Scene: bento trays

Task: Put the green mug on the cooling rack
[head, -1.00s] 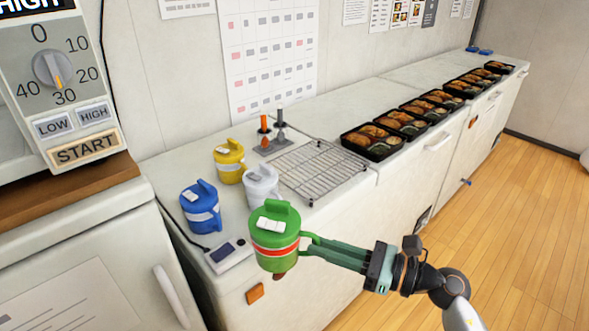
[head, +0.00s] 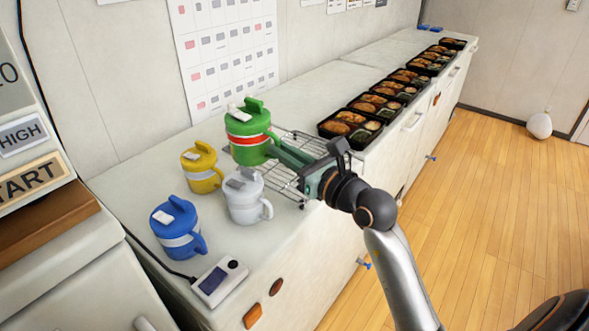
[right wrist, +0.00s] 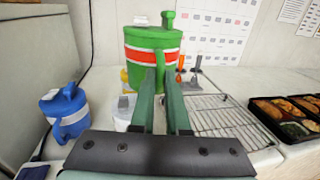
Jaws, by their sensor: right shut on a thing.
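The green mug (head: 249,146) has a lid and a red and white band. My right gripper (head: 283,152) is shut on it, seemingly at its handle, and holds it upright. In the head view the mug overlaps the far left part of the cooling rack (head: 289,184), a wire grid on the counter. The gripper and arm hide much of the rack. In the right wrist view the green mug (right wrist: 150,50) is ahead of the fingers and the rack (right wrist: 222,118) shows to the right. Whether the mug touches the rack I cannot tell. My left gripper is out of view.
A yellow mug (head: 202,170), a white mug (head: 245,199) and a blue mug (head: 176,228) stand left of the rack. A small device with a screen (head: 219,282) lies near the front edge. Several bento trays (head: 352,135) line the counter to the right.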

